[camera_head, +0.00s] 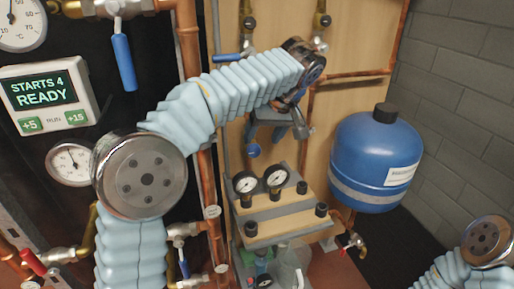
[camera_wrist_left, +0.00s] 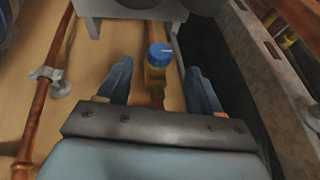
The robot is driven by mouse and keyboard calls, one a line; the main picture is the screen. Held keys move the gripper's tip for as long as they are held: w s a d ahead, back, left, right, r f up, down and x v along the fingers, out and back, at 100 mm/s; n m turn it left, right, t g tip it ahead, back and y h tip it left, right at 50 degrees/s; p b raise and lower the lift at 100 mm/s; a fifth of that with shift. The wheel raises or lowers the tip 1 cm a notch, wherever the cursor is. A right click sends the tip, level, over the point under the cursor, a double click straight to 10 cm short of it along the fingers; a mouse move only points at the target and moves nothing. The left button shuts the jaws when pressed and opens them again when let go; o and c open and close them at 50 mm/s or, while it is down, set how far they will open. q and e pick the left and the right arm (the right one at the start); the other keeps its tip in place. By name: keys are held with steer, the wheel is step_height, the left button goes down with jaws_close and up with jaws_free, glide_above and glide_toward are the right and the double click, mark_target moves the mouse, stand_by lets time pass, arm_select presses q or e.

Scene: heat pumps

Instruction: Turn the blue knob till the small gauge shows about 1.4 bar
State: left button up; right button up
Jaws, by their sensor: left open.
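The blue knob (camera_wrist_left: 160,51) sits on a brass valve body in the left wrist view, between and slightly past my left fingertips. It also shows in the head view (camera_head: 253,151), just below the gripper. My left gripper (camera_head: 274,130) is open, one finger on each side of the knob's line, with gaps and no visible contact; it also shows in the left wrist view (camera_wrist_left: 159,66). A small round gauge (camera_head: 264,281) is at the lower edge of the head view, its reading too small to tell. My right gripper is outside the view.
Two white-faced gauges (camera_head: 245,182) (camera_head: 276,176) stand on the wooden-topped bracket (camera_head: 285,212) below my left gripper. A blue tank (camera_head: 373,160) stands to the right. Copper pipes (camera_head: 307,140) run close by. A display panel (camera_head: 45,95) reads "STARTS 4 READY".

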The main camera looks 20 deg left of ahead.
mark_target(255, 152)
arm_select(q)
steer(key=x, duration=0.6)
steer(key=c, duration=1.1)
steer(key=shift+o, duration=0.2)
